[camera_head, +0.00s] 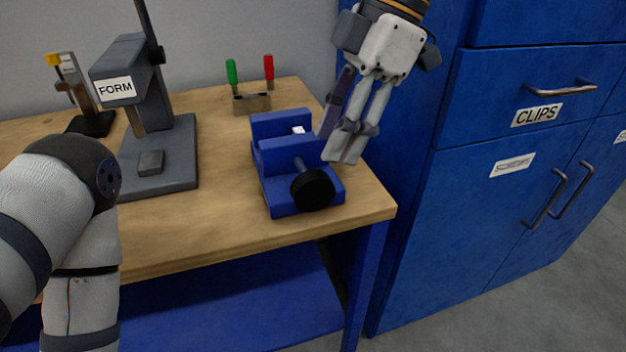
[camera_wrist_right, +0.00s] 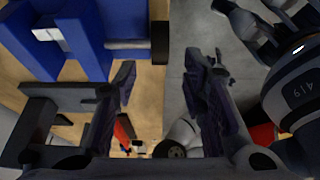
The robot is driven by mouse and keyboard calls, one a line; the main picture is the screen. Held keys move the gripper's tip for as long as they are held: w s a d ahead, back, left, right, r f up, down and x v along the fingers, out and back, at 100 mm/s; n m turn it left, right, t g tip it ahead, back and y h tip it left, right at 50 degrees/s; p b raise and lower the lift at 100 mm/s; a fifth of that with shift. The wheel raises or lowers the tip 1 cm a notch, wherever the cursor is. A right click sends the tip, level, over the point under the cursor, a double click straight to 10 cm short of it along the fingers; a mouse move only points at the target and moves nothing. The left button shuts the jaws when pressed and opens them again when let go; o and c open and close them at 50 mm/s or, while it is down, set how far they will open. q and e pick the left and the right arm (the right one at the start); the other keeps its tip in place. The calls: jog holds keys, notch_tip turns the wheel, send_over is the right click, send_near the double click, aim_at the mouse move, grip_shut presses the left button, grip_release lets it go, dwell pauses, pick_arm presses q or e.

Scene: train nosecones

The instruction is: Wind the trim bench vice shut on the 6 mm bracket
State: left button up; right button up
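The blue bench vice (camera_head: 277,189) stands at the right end of the wooden bench, its black round handle (camera_head: 313,189) toward the front. A small white piece, seemingly the bracket (camera_head: 298,130), sits at the jaws; whether both jaws touch it I cannot tell. In the right wrist view, the vice (camera_wrist_right: 88,35), white piece (camera_wrist_right: 48,34) and handle (camera_wrist_right: 160,42) are at the upper left. My right gripper (camera_head: 336,138) points down just right of the vice, beside the handle and apart from it. Its fingers (camera_wrist_right: 165,95) are spread and empty. My left gripper is out of view.
A grey press marked FORM (camera_head: 150,160) stands left of the vice. A small block with green and red handled tools (camera_head: 251,103) is behind the vice. A yellow-topped device (camera_head: 92,122) stands farther left. Blue cabinets (camera_head: 500,190) rise close to the right of the bench.

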aim_at(317, 174)
jog(key=x, duration=0.8)
jog(key=shift+f+p, duration=0.1)
jog(key=shift+p, duration=0.2)
grip_shut()
